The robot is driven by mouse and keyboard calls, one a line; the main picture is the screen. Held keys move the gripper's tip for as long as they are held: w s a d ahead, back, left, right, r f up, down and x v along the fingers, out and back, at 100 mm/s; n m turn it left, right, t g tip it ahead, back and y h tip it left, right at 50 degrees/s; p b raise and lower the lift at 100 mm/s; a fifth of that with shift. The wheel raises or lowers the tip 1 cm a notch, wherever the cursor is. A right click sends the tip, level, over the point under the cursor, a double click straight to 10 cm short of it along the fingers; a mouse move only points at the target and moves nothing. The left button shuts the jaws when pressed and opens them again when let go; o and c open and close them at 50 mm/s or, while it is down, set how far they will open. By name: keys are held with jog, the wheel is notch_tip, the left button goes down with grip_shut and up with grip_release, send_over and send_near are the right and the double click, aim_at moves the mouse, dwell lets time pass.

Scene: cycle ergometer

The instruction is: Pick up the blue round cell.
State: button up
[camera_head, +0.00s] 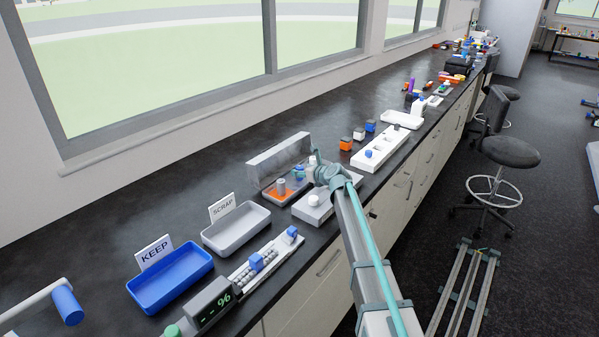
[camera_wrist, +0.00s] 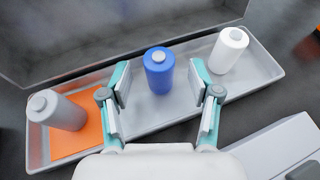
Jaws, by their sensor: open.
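The blue round cell (camera_wrist: 159,72) stands upright in a grey tray (camera_wrist: 138,115), seen in the wrist view. It has a grey cap on top. My gripper (camera_wrist: 157,80) is open, with one teal finger on each side of the blue cell. I see gaps between the fingers and the cell, and nothing is held. In the head view my gripper (camera_head: 314,172) is small at the tray (camera_head: 270,199), and my arm hides part of that area; the blue cell is hard to make out there.
A grey cell (camera_wrist: 58,110) stands on an orange patch (camera_wrist: 84,140) at the tray's left end. A white cell (camera_wrist: 229,50) stands at its right end. The blue KEEP tray (camera_head: 170,279) and grey SCRAP tray (camera_head: 236,229) lie nearer.

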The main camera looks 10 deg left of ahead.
jog(key=x, duration=0.2)
jog(key=shift+w+a, duration=0.15)
jog(key=shift+w, duration=0.1)
grip_shut()
dwell(0.3)
